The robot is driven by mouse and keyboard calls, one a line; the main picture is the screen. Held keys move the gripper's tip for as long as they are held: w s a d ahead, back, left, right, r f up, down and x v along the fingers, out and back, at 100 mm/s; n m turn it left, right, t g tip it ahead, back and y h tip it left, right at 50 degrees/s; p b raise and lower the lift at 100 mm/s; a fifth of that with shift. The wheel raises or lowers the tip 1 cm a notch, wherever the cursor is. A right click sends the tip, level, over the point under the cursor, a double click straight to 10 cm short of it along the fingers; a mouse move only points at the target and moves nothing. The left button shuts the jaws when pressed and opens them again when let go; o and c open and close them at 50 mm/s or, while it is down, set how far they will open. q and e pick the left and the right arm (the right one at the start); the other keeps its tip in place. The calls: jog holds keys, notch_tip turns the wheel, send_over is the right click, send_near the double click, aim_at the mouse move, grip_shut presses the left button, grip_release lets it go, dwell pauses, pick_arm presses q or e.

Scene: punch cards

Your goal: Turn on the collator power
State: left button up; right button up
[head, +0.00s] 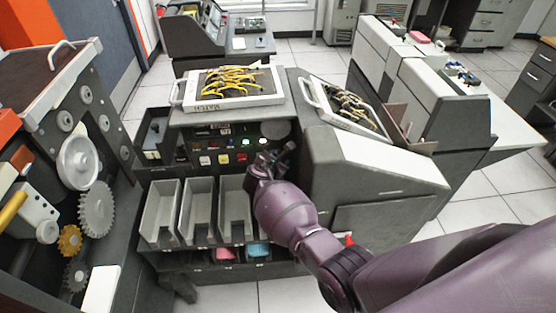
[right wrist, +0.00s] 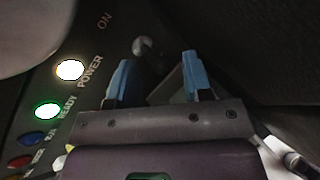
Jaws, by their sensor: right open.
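The collator (head: 320,160) is a dark grey machine with a control panel on its front. In the right wrist view the panel shows a lit white lamp (right wrist: 69,70) labelled POWER and a lit green lamp (right wrist: 46,111) labelled READY. A rounded metal switch lever (right wrist: 144,46) sits near the ON label, just beyond my fingertips; its base is partly hidden. My right gripper (right wrist: 156,78) is open, with blue fingertips apart and nothing between them. In the head view my right gripper (head: 272,165) is at the panel's right end and hides part of it. My left gripper is not in view.
Grey card bins (head: 200,208) stand below the panel. Wiring boards with yellow wires (head: 232,82) and dark wires (head: 347,103) lie on top. A machine with exposed gears (head: 95,210) stands close on the left. Open tiled floor (head: 500,200) lies to the right.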

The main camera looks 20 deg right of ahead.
jog(key=v, duration=0.7)
jog(key=shift+r, duration=0.1)
jog(key=shift+c, duration=0.3)
